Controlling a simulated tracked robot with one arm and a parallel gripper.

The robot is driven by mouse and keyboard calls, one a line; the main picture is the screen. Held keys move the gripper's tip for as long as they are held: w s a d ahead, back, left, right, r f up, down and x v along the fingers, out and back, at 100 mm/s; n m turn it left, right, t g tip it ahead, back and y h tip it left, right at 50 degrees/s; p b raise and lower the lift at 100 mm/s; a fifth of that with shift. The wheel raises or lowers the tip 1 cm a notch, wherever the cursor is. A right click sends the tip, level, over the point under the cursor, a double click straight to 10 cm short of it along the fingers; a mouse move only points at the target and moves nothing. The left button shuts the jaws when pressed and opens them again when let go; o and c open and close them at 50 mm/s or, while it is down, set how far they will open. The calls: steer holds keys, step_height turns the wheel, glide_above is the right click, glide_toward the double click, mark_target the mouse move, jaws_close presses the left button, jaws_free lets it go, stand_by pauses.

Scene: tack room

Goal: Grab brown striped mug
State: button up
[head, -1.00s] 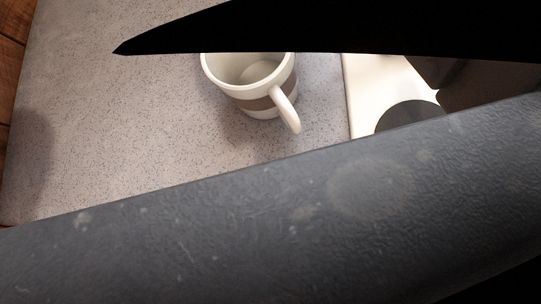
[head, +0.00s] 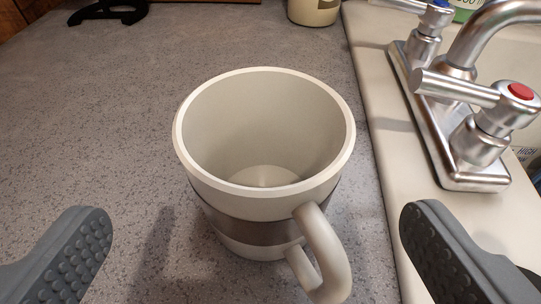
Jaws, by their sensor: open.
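The mug (head: 265,205) is off-white with a brown band around its lower half. It stands upright and looks empty on the speckled grey counter (head: 130,130), in the middle of the head view. Its handle (head: 325,250) points toward the lower right of the picture. My gripper (head: 255,250) is open, with one grey ridged finger at the lower left and the other at the lower right. The mug shows between and beyond the fingertips, and neither finger appears to touch it.
To the right is a pale sink edge (head: 395,170) with a metal faucet (head: 465,100) whose near handle has a red cap. A cream container (head: 314,10) stands at the back. A black object (head: 108,10) lies at the back left. The counter left of the mug is clear.

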mark_target(267, 207)
steer(key=shift+b+x, duration=0.35)
steer(key=shift+x, duration=2.4)
steer(key=shift+d, duration=0.15)
steer(key=c, duration=1.3)
steer(key=shift+o, duration=0.2)
